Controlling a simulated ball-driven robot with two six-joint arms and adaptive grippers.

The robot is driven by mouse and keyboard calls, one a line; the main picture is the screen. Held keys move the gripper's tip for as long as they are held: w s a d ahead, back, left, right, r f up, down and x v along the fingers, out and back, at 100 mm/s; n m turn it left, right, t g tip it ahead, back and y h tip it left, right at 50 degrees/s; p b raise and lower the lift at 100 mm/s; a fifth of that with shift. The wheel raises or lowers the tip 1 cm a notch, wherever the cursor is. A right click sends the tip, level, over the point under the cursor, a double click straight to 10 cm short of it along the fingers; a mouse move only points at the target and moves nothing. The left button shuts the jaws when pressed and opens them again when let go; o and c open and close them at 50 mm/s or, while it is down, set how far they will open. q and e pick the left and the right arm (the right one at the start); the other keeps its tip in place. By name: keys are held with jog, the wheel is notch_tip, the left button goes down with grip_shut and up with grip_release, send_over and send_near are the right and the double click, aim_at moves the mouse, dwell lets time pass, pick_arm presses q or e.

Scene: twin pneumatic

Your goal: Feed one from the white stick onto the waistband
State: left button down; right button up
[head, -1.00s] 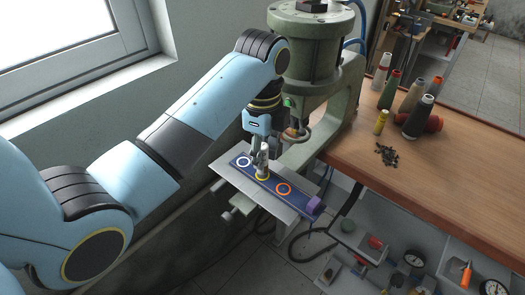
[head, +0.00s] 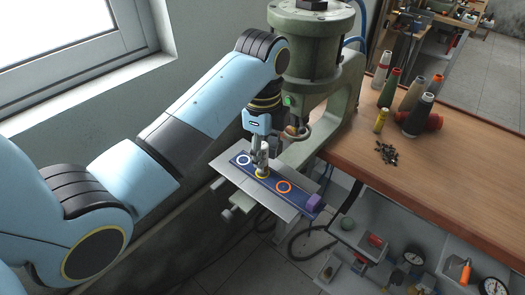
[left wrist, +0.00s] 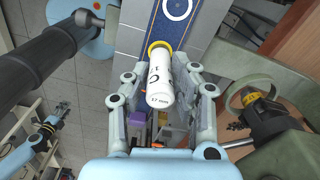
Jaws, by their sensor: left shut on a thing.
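The white stick (left wrist: 160,78) is a short white cylinder with dark lettering. My left gripper (head: 260,160) is shut on it, with a finger on each side in the left wrist view (left wrist: 163,90). The stick is roughly upright in the head view (head: 264,157), its lower end at the yellow ring (head: 262,174) on the waistband. I cannot tell whether it touches. The waistband (head: 303,199) is a dark blue strip with white, yellow and orange rings. What looks like my right gripper (left wrist: 57,112) is small at the left of the left wrist view; its fingers are unclear.
The waistband lies on a grey plate (head: 224,166) under a green press (head: 318,60). Several thread spools (head: 418,115) and a dark heap (head: 387,154) are on the wooden table (head: 460,180). Open shelves are below.

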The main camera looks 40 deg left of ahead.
pick_arm(q)
jog(key=shift+r, duration=3)
jog(key=shift+s+d+f, duration=0.1)
